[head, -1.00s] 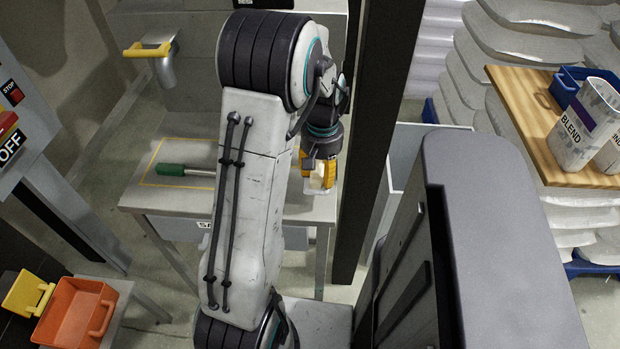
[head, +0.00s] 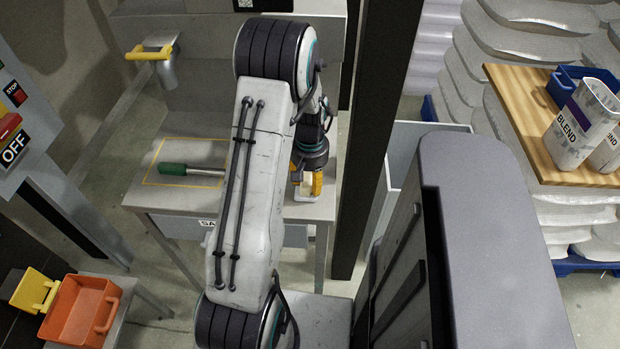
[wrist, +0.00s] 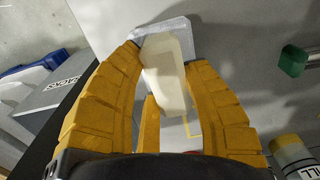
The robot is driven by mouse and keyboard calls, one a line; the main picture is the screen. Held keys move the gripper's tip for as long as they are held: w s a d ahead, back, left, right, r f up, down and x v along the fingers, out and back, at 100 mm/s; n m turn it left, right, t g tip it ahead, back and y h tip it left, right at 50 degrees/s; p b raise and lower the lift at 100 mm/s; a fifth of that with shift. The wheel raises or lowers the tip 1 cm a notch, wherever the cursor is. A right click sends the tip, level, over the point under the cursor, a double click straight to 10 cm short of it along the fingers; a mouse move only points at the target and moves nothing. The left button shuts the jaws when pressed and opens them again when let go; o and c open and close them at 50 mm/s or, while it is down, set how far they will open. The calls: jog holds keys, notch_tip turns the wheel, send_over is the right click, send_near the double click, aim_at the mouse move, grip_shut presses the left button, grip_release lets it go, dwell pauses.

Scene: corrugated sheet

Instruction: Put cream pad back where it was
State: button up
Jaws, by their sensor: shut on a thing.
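The cream pad (wrist: 168,80) is between the yellow fingers of my gripper (wrist: 176,100) in the wrist view. A pale grey-white flat piece (wrist: 177,30) shows at its far end; I cannot tell whether it is joined to the pad. In the head view, my gripper (head: 306,184) points down over the right part of the grey bench (head: 265,207), shut on the cream pad (head: 305,189). The pad is low over the bench top; whether it touches is unclear. My arm hides part of the bench.
A green-handled tool (head: 172,169) lies left on the bench inside a yellow outline (head: 150,183). A dark post (head: 378,130) stands close to the bench's right side. An orange bin (head: 75,312) is at lower left; a wooden board (head: 520,110) with containers is at right.

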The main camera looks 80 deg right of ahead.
aim_at(309, 178)
jog(key=shift+f, duration=0.15)
jog(key=o, duration=1.1)
notch_tip(309, 178, up, 12)
jog(key=b, duration=0.2)
jog(key=w+a+r+n, duration=0.2)
jog(key=w+a, duration=0.1)
jog(key=w, duration=0.5)
jog(key=w+a+r+n, duration=0.2)
jog(key=w+a+r, duration=0.15)
jog(key=w, duration=0.35)
jog(key=w+a+r+n+t, duration=0.1)
jog(key=w+a+n, duration=0.25)
jog(key=a, duration=0.35)
jog(key=w+a+r+n+h, duration=0.15)
jog(key=w+a, duration=0.25)
jog(key=a, duration=0.4)
jog(key=w+a+n+t+y, duration=0.1)
jog(key=w+a+n, duration=0.2)
jog(key=a, duration=0.4)
jog(key=s+a+n, duration=0.1)
jog(key=a, duration=0.2)
jog(key=s+a+n, duration=0.1)
jog(key=a+n, duration=0.1)
jog(key=a, duration=0.2)
jog(key=s+a+n+t, duration=0.1)
jog(key=a+n, duration=0.1)
jog(key=a, duration=0.2)
jog(key=shift+s+a+f, duration=0.25)
jog(key=shift+s+f, duration=0.05)
jog(key=shift+s, duration=0.05)
